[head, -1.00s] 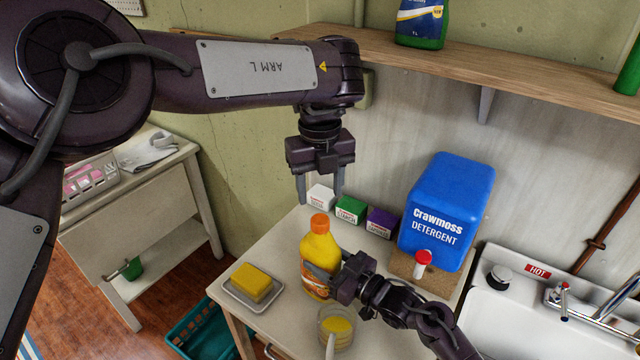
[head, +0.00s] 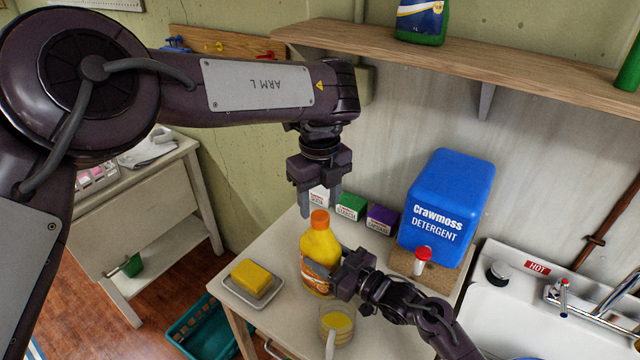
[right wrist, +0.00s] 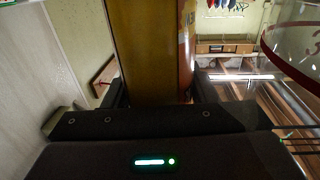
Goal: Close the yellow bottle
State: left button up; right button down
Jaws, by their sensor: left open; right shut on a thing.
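The yellow bottle (head: 320,245) stands upright on the white table, with an orange cap (head: 320,219) on its neck. I cannot tell how tightly the cap sits. My left gripper (head: 320,207) points down, open, with its fingers around the cap's top or just above it. My right gripper (head: 334,277) is shut on the bottle's body from the right and hides part of its label. In the right wrist view, the bottle (right wrist: 150,50) stands between the two fingers.
A yellow sponge on a dish (head: 233,286) lies left of the bottle. A glass jar of yellow stuff (head: 337,324) stands in front. Small boxes (head: 351,207) and a blue detergent container (head: 447,205) stand behind. A red-capped white bottle (head: 421,262) stands right. A shelf (head: 500,62) runs above.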

aim_at(320, 215)
pick_arm(q)
jog(key=shift+f, duration=1.9)
jog(key=shift+c, duration=0.4)
jog(key=c, duration=0.9)
jog(key=o, duration=1.1)
jog(key=shift+o, duration=0.2)
notch_tip(320, 215, up, 12)
pick_arm(e)
jog(key=c, duration=0.5)
grip_release()
